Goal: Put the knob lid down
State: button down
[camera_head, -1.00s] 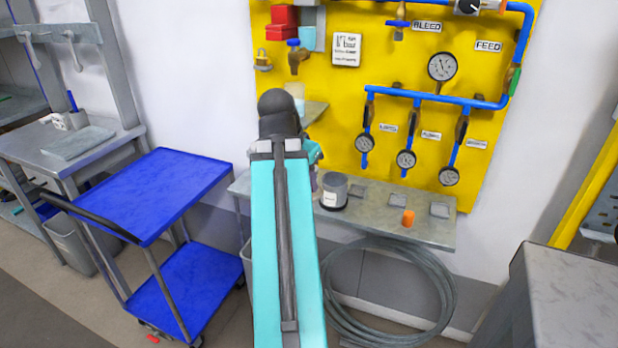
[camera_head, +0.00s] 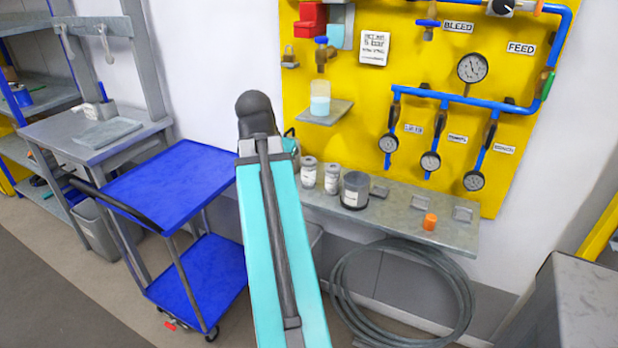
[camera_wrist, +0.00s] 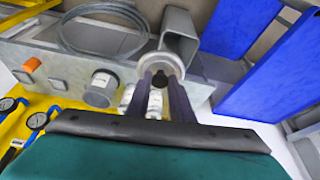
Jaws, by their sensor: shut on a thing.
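The knob lid (camera_wrist: 164,60) is a pale grey disc with a black knob, in the upper middle of the wrist view. My gripper (camera_wrist: 160,84) is shut on the black knob, one dark finger on each side. The lid is in the air; the wrist view shows the grey shelf and small jars beyond it. In the head view my arm hides the gripper and the lid.
A grey wall shelf (camera_head: 400,218) bears a dark pot (camera_head: 354,190), two pale jars (camera_head: 331,178) and an orange cap (camera_head: 430,221). A blue cart (camera_head: 168,182) stands left of my arm. A coiled hose (camera_head: 345,300) hangs below the shelf. The yellow panel (camera_head: 420,80) rises behind.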

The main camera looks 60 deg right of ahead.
jog(key=w+a+f+n+t+y, duration=0.25)
jog(key=w+a+n, duration=0.55)
jog(key=w+a, duration=1.2)
jog(key=w+a+f+n+y, duration=0.1)
jog(key=w+a+n, duration=0.3)
jog(key=a, duration=0.8)
jog(key=w+a+f+n+t+y, duration=0.1)
jog(key=w+a+n, duration=0.3)
jog(key=a, duration=0.8)
jog(key=w, duration=0.2)
jog(key=shift+w+a+f, duration=0.25)
jog(key=shift+w, duration=0.05)
jog(key=shift+t, duration=0.25)
